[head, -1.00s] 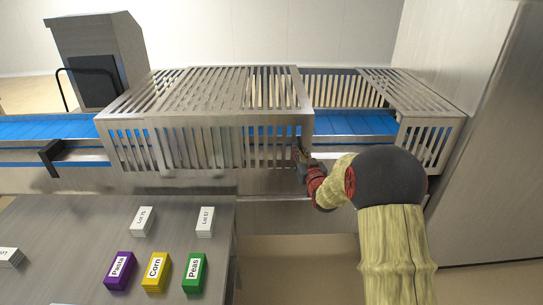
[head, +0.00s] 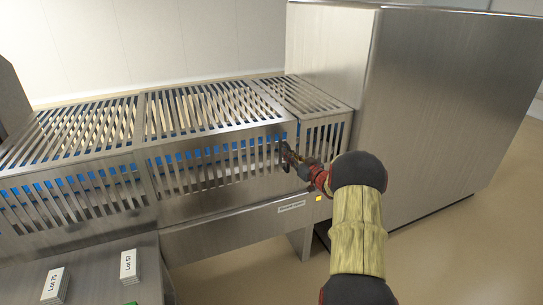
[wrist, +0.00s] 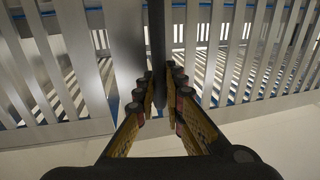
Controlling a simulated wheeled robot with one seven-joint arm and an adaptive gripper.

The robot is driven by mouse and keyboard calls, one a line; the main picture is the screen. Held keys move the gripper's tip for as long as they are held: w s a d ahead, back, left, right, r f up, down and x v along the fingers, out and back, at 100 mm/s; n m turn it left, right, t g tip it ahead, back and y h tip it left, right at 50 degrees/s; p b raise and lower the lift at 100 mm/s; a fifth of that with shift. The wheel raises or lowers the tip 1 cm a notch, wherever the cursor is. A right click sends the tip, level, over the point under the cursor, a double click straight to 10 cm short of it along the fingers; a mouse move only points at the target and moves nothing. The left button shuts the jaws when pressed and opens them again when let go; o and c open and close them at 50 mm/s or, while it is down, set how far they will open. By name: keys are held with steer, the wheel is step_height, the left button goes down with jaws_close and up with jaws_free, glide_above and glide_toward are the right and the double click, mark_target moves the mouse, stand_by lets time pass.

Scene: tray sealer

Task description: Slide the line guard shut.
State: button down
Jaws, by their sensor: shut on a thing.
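The line guard (head: 220,160) is a slatted metal cover over the blue conveyor. Its right edge is up against the slatted end section (head: 322,130), with no wide opening visible between them. The guard's dark upright handle (head: 283,153) is at that edge; it also shows as a dark bar in the wrist view (wrist: 157,40). My gripper (head: 292,157) is at the handle, its fingers (wrist: 161,95) on either side of the bar and shut on it. The fingers hide part of the handle.
Another slatted section (head: 75,190) stands to the left of the guard. A big steel cabinet (head: 430,110) closes off the right. A label (head: 291,206) and a yellow square (head: 318,198) are on the frame below. A steel table (head: 110,285) with white lot cards is at lower left.

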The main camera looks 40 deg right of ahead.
steer(key=shift+s+d+r, duration=0.1)
steer(key=shift+s+d, duration=0.15)
steer(key=shift+d, duration=0.55)
steer(key=shift+s+d, duration=0.25)
steer(key=shift+d, duration=0.5)
steer(key=c, duration=1.9)
jaws_free()
steer(key=shift+d, duration=0.15)
steer(key=shift+s, duration=0.1)
steer(key=s+a, duration=0.1)
steer(key=s, duration=1)
steer(key=shift+s+a, duration=0.3)
steer(key=shift+s, duration=0.05)
